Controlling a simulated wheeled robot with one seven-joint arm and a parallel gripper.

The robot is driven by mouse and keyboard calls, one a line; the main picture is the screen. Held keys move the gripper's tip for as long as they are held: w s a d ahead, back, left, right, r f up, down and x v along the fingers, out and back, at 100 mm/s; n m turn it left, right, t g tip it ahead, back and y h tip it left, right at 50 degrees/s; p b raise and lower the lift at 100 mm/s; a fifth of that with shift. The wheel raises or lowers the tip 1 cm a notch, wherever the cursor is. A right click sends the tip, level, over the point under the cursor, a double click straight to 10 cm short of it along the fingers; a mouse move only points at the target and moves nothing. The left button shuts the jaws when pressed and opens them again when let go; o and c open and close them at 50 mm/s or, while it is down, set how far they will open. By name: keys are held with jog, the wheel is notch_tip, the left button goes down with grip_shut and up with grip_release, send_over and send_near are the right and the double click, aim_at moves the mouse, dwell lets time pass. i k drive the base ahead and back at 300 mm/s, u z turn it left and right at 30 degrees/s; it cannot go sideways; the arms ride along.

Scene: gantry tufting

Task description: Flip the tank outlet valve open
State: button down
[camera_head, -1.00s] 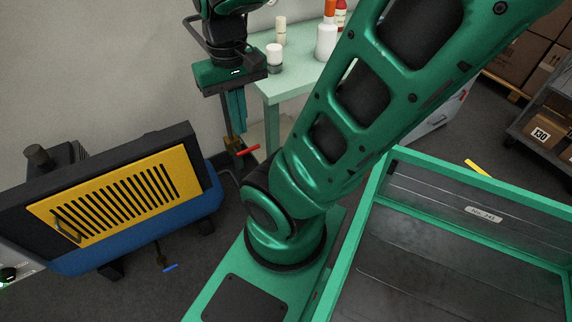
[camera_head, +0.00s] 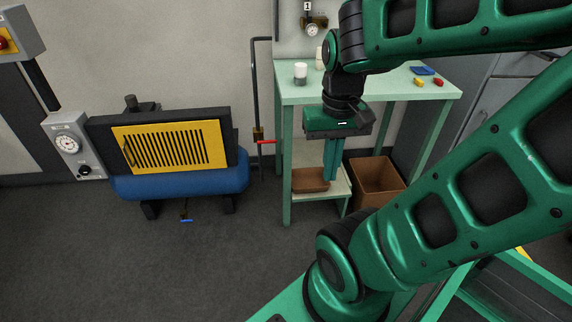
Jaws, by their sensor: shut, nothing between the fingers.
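A brass valve (camera_head: 257,134) with a red lever (camera_head: 266,141) sits on the dark vertical pipe (camera_head: 255,85) between the blue tank (camera_head: 180,181) and the green table. The lever sticks out level to the right, across the pipe. A second valve with a blue lever (camera_head: 186,220) hangs under the tank. No label shows which is the tank outlet. My gripper (camera_head: 331,178) points down in front of the table, right of the red lever and apart from it. Its green fingers are together with nothing visible between them.
The green table (camera_head: 287,98) has bottles and small coloured pieces on top. A brown bin (camera_head: 374,186) and a tray (camera_head: 310,180) are below. A yellow-grilled unit (camera_head: 170,147) sits on the tank. A gauge box (camera_head: 68,143) is at left. The floor before the tank is clear.

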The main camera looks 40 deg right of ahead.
aim_at(259, 142)
jog(key=k, duration=0.6)
jog(key=z, duration=1.5)
jog(key=i, duration=0.5)
jog(key=z, duration=0.05)
